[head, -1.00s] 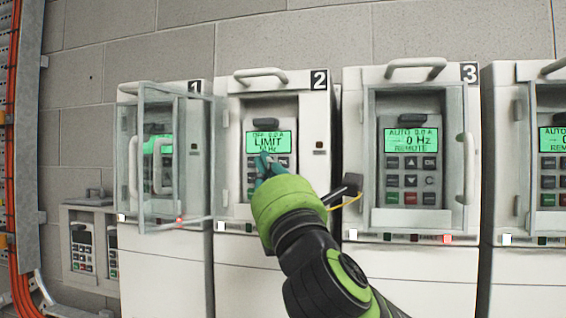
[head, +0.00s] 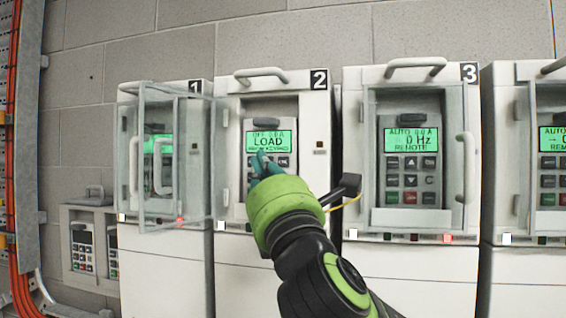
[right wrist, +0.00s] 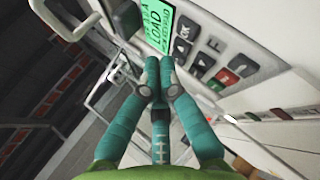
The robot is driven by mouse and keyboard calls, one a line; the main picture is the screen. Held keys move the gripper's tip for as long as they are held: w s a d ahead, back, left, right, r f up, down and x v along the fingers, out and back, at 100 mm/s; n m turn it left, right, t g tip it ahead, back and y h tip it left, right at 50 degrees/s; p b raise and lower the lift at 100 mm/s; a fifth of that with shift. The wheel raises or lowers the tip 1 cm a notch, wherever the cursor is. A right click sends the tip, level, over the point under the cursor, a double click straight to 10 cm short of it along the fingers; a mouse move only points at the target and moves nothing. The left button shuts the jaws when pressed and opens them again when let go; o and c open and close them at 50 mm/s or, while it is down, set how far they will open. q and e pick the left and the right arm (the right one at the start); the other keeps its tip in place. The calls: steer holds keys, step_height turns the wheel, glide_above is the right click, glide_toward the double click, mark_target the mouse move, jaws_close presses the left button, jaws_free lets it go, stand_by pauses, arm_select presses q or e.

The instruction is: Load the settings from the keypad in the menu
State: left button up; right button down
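The keypad of drive 2 (head: 284,162) has a green display (head: 268,142) reading LOAD in large letters. A smaller line beneath ends in KEYPAD; the top line starts with OFF. The display also shows in the right wrist view (right wrist: 160,24), with grey, red and green keys (right wrist: 203,62) beside it. Contact with a key cannot be made out. My left gripper is not in view.
A handle (head: 260,74) sticks out above drive 2. Orange cables (head: 12,150) run down the far left.

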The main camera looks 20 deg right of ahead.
steer(key=s+a, duration=0.1)
steer(key=s, duration=0.1)
steer(key=s+a, duration=0.2)
stand_by(0.5)
steer(key=shift+d, duration=0.1)
stand_by(2.2)
